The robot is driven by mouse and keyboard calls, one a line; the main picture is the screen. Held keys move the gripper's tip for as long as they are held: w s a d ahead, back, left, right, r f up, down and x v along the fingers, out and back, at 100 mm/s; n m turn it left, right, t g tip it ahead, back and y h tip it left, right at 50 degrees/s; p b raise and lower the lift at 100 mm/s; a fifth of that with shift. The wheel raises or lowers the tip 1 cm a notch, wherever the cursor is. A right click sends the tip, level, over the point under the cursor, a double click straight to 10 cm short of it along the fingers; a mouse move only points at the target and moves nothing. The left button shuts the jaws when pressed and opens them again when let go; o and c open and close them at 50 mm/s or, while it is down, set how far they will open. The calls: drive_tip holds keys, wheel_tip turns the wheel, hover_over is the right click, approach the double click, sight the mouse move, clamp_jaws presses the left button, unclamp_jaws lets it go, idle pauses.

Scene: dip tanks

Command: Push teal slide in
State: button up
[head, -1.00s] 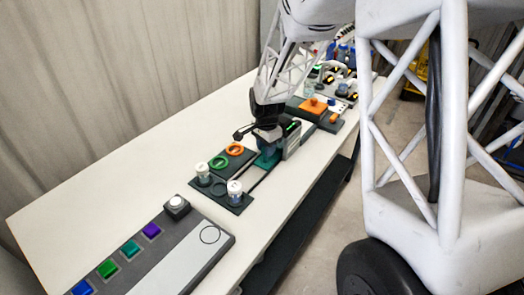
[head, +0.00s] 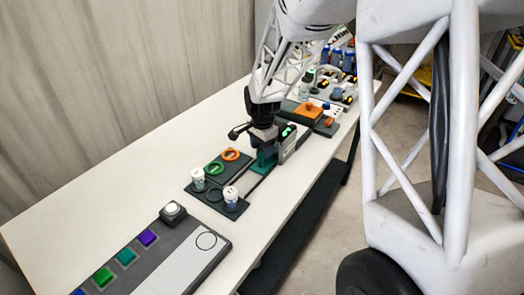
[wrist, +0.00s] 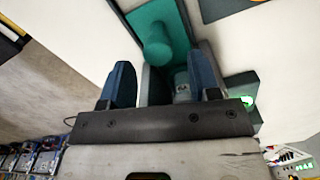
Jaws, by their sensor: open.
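The teal slide (wrist: 150,14) shows at the top of the wrist view as a flat teal plate with a round teal knob (wrist: 157,42) standing on it. In the head view the teal slide (head: 264,164) is partly hidden behind my gripper (head: 267,152). My gripper (wrist: 161,72) is open, with its two blue fingers apart. The knob appears just ahead of the gap between the fingertips in the wrist view; I cannot tell whether they touch. A grey channel lies between and below the fingers.
A dark tray (head: 238,209) with two white-capped jars and green and orange rings sits just nearer on the white table (head: 110,205). A panel with coloured buttons (head: 148,237) is at the front left. An orange block (head: 306,111) stands beyond my gripper.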

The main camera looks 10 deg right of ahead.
drive_tip(key=shift+r, duration=2.95)
drive_tip(key=shift+s+d+r, duration=0.15)
drive_tip(key=shift+s+r, duration=0.3)
drive_tip(key=shift+s, duration=0.05)
drive_tip(key=s+d+r+n+t, duration=0.1)
drive_tip(key=s+r+n, duration=0.3)
drive_tip(key=s, duration=0.5)
drive_tip(key=s+d+r+n, duration=0.2)
drive_tip(key=s+r, duration=0.4)
drive_tip(key=s, duration=0.2)
drive_tip(key=s+d+r+n+t, duration=0.1)
drive_tip(key=s+n, duration=0.4)
drive_tip(key=s, duration=1.3)
drive_tip(key=shift+s+d+r+n+t, duration=0.2)
drive_tip(key=shift+r+n+t, duration=0.1)
drive_tip(key=shift+n, duration=0.1)
